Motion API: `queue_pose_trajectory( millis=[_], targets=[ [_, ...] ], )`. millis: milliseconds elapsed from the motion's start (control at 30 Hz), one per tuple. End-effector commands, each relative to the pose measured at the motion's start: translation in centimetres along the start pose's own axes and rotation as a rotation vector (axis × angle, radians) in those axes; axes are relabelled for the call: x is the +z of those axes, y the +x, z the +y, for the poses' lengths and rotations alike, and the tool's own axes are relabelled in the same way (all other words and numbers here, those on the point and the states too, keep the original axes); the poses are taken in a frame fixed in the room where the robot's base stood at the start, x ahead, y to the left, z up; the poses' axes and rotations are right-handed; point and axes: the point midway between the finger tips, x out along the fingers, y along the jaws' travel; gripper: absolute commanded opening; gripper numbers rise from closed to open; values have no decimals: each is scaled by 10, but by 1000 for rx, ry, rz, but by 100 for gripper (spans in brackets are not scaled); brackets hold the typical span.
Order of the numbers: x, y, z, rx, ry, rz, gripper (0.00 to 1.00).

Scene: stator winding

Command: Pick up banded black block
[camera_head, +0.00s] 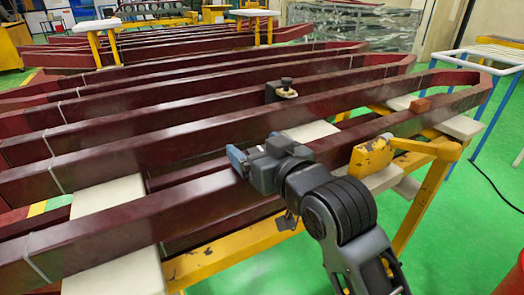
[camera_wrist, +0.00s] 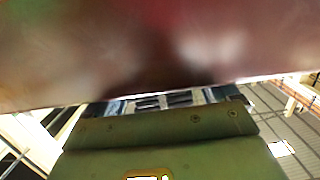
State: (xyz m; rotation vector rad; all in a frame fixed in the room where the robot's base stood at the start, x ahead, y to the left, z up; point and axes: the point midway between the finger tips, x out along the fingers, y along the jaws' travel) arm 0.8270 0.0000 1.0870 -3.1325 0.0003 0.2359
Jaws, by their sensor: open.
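A small black block (camera_head: 276,90) with a pale cream part beside it (camera_head: 287,93) stands on a dark red beam near the middle of the head view. I take it to be the banded block, though the band is too small to make out clearly. My gripper (camera_head: 237,158) is nearer the camera and lower left of the block, apart from it, over a nearer dark red beam. It is open, and I see nothing held in it. The wrist view does not show the block; a blurred dark red surface (camera_wrist: 150,50) fills its upper half.
Long dark red beams (camera_head: 180,125) lie side by side on yellow trestles (camera_head: 225,257) with pale pads (camera_head: 108,196). A worn yellow bracket (camera_head: 370,159) stands right of my arm. Green floor (camera_head: 470,235) is open at right.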

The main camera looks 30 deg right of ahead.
Motion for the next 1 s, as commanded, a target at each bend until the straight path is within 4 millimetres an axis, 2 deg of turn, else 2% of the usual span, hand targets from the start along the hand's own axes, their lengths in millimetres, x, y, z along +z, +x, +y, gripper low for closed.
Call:
queue_pose_trajectory(
  millis=[233,833,1000],
  targets=[
    [0,1,0,0,0,0,86],
    [0,1,0,0,0,0,29],
    [0,1,0,0,0,0,29]
  ],
)
